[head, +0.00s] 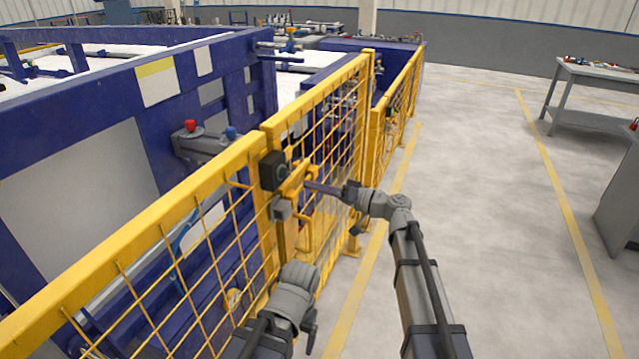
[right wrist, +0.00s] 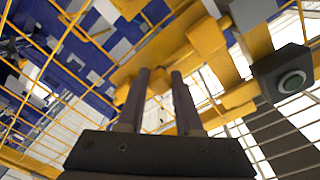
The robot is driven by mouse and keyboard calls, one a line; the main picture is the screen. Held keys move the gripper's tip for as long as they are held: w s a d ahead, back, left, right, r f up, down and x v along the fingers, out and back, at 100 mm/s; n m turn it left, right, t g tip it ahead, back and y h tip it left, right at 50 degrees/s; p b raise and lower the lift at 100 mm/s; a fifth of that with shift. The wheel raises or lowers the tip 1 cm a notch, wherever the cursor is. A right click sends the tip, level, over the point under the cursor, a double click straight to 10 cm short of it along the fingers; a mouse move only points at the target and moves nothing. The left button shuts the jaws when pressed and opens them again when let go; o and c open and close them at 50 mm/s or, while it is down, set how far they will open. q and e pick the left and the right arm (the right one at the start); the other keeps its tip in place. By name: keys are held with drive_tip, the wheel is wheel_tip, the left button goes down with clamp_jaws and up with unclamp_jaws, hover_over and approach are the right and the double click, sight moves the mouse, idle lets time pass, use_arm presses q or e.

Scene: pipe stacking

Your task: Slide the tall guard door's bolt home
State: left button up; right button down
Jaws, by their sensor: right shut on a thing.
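The tall guard door (head: 322,110) is a yellow frame with wire mesh, standing upright in the fence line. Its yellow bolt (head: 294,183) is at the post beside a black block (head: 272,170). My right gripper (head: 311,187) reaches the bolt from the right. In the right wrist view its two dark fingers (right wrist: 160,73) have a narrow gap with yellow metal at the tips. It is shut on the bolt's handle, which the fingers partly hide. How far the bolt is in cannot be made out. My left arm is low in front of the fence; its fingers cannot be made out.
A small grey box (head: 281,209) sits just below the bolt. A yellow loop handle (head: 304,232) is under it. A lower mesh fence panel (head: 150,275) runs to the lower left, with blue machinery behind. The floor (head: 480,220) at right is clear.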

drive_tip(key=s, duration=0.1)
drive_tip(key=s+a, duration=0.1)
drive_tip(key=s, duration=0.1)
drive_tip(key=shift+s+a+f, duration=0.1)
drive_tip(key=shift+a, duration=0.05)
drive_tip(key=c, duration=0.6)
unclamp_jaws()
drive_tip(key=shift+v, duration=3.9)
